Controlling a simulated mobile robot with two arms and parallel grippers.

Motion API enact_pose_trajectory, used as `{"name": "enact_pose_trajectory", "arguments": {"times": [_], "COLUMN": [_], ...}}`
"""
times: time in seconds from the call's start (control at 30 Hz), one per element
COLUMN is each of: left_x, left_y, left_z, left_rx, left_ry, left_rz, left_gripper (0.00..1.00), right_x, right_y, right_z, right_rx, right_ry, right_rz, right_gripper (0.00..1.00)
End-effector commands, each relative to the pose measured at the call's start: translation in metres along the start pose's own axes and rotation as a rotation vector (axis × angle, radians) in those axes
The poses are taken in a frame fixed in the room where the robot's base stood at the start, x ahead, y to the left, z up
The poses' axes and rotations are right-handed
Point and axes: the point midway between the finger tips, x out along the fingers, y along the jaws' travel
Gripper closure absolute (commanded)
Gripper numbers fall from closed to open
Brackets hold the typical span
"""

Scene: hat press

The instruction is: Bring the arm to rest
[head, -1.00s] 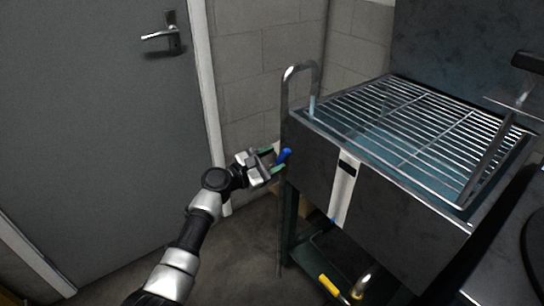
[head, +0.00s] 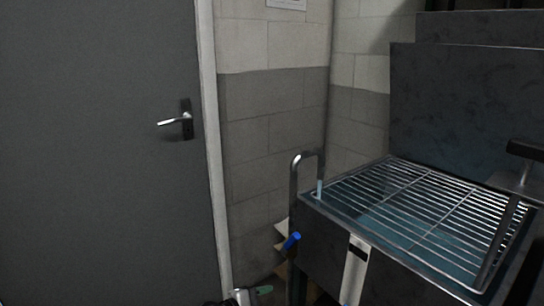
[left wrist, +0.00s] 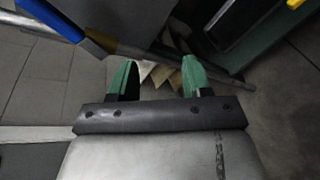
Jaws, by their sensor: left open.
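My left gripper (head: 252,292) shows only in part at the bottom edge of the head view, with a green fingertip visible. In the left wrist view its two green fingers (left wrist: 160,78) stand apart with nothing between them. The blue-ended lever (head: 291,241) on the press's left side is above and to the right of the gripper, apart from it. The blue end also shows in the left wrist view (left wrist: 58,20), at the upper left. My right gripper is in neither view.
The press with its wire rack (head: 410,215) fills the right side. A bent metal handle (head: 296,178) rises at its left corner. A grey door (head: 100,150) with a lever handle stands at left. A yellow piece (left wrist: 295,3) shows in the left wrist view.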

Motion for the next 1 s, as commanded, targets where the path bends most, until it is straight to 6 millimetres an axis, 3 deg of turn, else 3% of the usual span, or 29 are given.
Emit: {"name": "enact_pose_trajectory", "arguments": {"times": [0.03, 0.2, 0.3, 0.4, 0.6, 0.9, 1.0], "left_x": [-0.014, -0.071, -0.113, -0.150, -0.211, -0.291, -0.288], "left_y": [-0.041, -0.155, -0.211, -0.252, -0.304, -0.348, -0.353], "left_z": [-0.012, -0.038, -0.048, -0.052, -0.053, -0.044, -0.046], "left_rx": [0.103, 0.511, 0.732, 0.904, 1.140, 1.391, 1.379], "left_ry": [0.049, 0.167, 0.195, 0.194, 0.153, 0.035, 0.032], "left_rz": [-0.070, -0.353, -0.542, -0.706, -0.965, -1.291, -1.283], "left_gripper": [0.51, 0.51, 0.51, 0.51, 0.51, 0.51, 0.51], "right_x": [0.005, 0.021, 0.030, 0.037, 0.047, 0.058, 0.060], "right_y": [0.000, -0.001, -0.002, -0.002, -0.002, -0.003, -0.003], "right_z": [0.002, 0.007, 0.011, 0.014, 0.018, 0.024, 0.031], "right_rx": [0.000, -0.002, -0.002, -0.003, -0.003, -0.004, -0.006], "right_ry": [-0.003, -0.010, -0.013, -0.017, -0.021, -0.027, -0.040], "right_rz": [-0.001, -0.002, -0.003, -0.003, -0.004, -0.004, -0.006], "right_gripper": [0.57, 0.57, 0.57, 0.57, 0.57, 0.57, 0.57]}}
